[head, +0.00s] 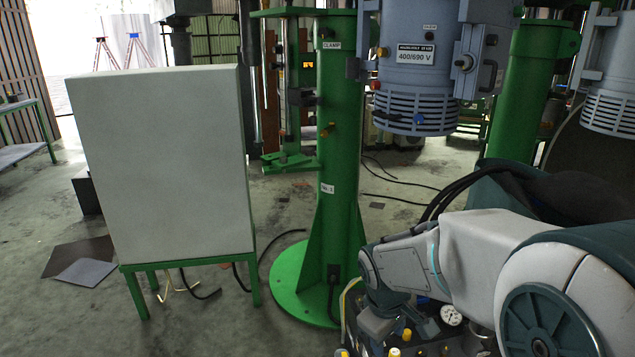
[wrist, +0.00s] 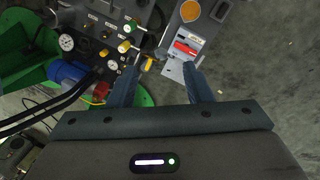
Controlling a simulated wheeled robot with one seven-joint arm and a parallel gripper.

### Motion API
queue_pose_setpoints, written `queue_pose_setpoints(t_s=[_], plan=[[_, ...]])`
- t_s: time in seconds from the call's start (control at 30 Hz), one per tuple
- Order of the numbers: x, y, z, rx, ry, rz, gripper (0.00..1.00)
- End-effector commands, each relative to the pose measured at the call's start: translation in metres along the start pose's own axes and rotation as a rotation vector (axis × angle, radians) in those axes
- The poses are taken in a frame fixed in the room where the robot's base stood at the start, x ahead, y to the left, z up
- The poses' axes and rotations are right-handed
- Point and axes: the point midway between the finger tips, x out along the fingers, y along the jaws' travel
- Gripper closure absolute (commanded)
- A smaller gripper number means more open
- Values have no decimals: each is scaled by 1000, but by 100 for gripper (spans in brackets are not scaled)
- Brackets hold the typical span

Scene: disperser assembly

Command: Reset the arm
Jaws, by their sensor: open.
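My gripper (wrist: 161,68) is open in the wrist view, with its two dark blue-grey fingers apart and nothing held between them. Beyond the fingertips is a dark control panel (wrist: 88,28) with gauges and coloured knobs. To its right is a grey box (wrist: 196,38) with a red switch and an orange round part. I cannot tell whether the fingers touch either one. In the head view my arm (head: 480,255) reaches in from the lower right, bent down over the panel, which shows its gauge (head: 451,315).
A green column (head: 338,150) on a round base stands left of my arm. A grey-blue motor housing (head: 417,75) hangs above the arm. A large white-grey cabinet (head: 165,165) on green legs stands at left. Cables (head: 400,200) lie on the floor behind. Floor at far lower left is open.

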Motion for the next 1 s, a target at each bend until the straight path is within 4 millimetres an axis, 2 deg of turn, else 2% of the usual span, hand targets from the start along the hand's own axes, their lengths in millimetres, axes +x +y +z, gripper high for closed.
queue_pose_setpoints(t_s=[0.03,0.1,0.3,0.4,0.6,1.0], plan=[[-31,0,13,76,16,6,55],[-55,-3,29,184,35,3,55],[-115,-18,71,479,102,-33,55],[-134,-27,86,595,131,-61,55],[-150,-38,102,720,164,-101,55],[-151,-40,103,733,166,-106,55]])
